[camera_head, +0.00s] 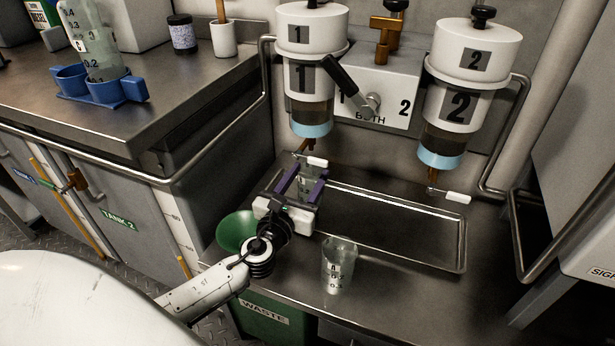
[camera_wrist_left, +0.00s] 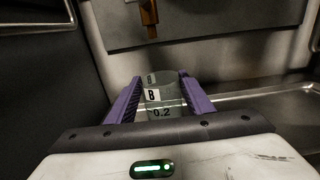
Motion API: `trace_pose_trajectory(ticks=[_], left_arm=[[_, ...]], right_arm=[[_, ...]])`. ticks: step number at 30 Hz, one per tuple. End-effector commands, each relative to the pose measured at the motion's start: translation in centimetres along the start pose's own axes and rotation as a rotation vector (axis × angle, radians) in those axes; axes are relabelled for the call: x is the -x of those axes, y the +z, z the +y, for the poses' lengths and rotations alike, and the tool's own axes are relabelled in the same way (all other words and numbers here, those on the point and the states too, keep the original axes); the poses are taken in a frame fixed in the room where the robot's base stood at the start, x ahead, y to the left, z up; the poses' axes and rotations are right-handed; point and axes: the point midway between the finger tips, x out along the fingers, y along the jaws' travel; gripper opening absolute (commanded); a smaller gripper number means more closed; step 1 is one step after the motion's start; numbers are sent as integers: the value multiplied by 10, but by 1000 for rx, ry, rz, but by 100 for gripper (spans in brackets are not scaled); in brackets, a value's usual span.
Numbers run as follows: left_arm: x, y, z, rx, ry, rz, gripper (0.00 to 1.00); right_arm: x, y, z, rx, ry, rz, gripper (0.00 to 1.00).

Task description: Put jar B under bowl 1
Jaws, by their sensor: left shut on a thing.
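Bowl 1 (camera_head: 308,75) is a white vessel marked 1 with a pale blue lower ring, hung on the wall above the metal tray. Its outlet with a white-handled valve (camera_head: 316,161) points down. My left gripper (camera_head: 307,184) has purple fingers and is just below that outlet. It is shut on jar B (camera_wrist_left: 164,97), a clear jar whose B label shows in the left wrist view. In the head view the jar is partly hidden between the fingers, and I cannot tell whether it touches the tray. My right gripper is not in view.
The shallow tray (camera_head: 463,233) extends right under bowl 2 (camera_head: 461,90). Another clear jar (camera_head: 338,265) stands on the counter in front. A green funnel (camera_head: 236,231) is left of my gripper. A blue rack (camera_head: 133,90) holds a jar on the left counter.

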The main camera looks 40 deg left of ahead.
Motion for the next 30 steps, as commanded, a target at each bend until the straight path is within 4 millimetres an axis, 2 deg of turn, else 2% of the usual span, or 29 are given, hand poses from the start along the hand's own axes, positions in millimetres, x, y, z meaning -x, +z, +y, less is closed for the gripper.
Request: trace_pose_trajectory(ticks=[1, 3, 4, 15, 20, 30], left_arm=[[0, -1, 0, 0, 0, 1, 52], [0, -1, 0, 0, 0, 1, 64], [0, -1, 0, 0, 0, 1, 66], [1, 5, 0, 0, 0, 1, 66], [28, 2, 0, 0, -2, 5, 66], [98, 2, 0, 0, -1, 4, 66]], right_arm=[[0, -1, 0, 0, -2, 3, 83], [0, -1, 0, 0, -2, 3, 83], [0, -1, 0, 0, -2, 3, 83], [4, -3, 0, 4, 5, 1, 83], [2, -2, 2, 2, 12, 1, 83], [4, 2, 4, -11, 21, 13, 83]])
